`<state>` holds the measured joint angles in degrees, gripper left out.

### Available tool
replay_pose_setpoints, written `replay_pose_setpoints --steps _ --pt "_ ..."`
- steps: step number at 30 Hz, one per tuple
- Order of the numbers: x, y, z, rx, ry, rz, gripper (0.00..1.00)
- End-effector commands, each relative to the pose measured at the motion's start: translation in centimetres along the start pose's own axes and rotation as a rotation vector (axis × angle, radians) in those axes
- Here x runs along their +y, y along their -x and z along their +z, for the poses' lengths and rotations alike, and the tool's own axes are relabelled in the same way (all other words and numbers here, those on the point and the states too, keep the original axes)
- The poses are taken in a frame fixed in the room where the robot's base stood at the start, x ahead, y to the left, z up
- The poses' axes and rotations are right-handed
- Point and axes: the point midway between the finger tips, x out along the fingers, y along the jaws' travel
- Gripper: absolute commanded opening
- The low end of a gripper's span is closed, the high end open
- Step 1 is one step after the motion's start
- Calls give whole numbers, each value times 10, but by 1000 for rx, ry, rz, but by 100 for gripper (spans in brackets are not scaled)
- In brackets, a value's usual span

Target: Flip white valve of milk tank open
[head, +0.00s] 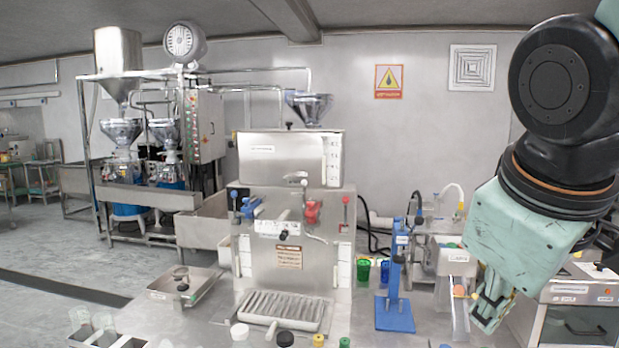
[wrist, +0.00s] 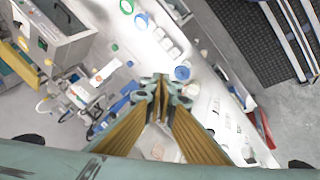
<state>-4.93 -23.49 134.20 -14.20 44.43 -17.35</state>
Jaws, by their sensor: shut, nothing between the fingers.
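My gripper (head: 487,305) is shut and empty at the right of the head view, pointing down in front of a small steel unit. In the wrist view its fingertips (wrist: 160,85) meet over the workspace. I cannot tell for sure which vessel is the milk tank. The small steel unit (head: 425,262) carries a white hose (head: 454,190) and blue and yellow fittings, and stands just left of my gripper. A larger steel tank (head: 290,157) sits on top of the machine at the centre. I cannot make out a white valve clearly, or its position.
A blue stand (head: 395,312) is left of my gripper, with green cups (head: 363,271) beyond it.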

Motion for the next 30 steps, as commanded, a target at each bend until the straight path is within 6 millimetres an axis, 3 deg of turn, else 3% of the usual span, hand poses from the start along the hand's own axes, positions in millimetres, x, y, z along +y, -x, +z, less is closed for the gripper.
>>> replay_pose_setpoints --steps 15,30 --pt "55 -3 -106 41 396 110 0" --pt "86 -11 -217 74 783 218 0"
